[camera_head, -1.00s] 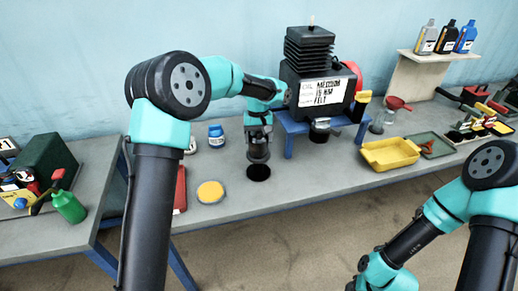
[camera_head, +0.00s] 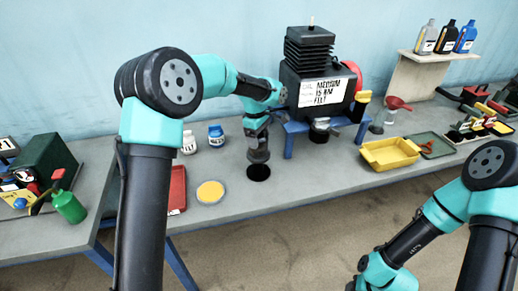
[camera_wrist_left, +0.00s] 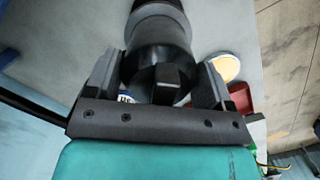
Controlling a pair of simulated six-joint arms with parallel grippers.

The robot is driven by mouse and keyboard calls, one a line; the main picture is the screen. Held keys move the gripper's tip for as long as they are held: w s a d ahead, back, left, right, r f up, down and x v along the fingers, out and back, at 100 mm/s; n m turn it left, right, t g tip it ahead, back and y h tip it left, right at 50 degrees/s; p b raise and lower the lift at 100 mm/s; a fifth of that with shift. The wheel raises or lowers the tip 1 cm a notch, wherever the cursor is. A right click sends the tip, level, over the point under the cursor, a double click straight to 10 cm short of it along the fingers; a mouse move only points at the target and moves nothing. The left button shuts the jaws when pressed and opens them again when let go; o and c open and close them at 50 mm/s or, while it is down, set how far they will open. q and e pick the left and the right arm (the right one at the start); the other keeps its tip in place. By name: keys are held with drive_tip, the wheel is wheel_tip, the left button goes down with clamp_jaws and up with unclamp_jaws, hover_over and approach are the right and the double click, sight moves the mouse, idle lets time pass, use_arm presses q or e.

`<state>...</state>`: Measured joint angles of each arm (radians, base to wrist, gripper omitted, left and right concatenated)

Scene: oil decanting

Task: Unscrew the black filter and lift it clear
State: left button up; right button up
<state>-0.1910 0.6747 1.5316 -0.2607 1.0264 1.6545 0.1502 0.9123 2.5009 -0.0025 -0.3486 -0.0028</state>
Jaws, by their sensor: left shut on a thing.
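My left gripper (camera_head: 258,155) points down over the bench, left of the black machine. In the left wrist view its fingers (camera_wrist_left: 160,76) stand on either side of a dark cylinder, the black filter (camera_wrist_left: 158,55), and are shut on it. The filter's far end runs out of the top of that view.
The black machine (camera_head: 318,72) stands on a blue stand (camera_head: 288,140) to the right. A yellow tray (camera_head: 390,153) lies farther right. A yellow-topped dish (camera_head: 210,191), a red tray (camera_head: 178,188) and a blue jar (camera_head: 216,136) are left of the gripper.

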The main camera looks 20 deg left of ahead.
use_arm(q)
drive_tip(key=shift+n, duration=0.3)
drive_tip(key=o, duration=1)
drive_tip(key=shift+r, duration=3.05)
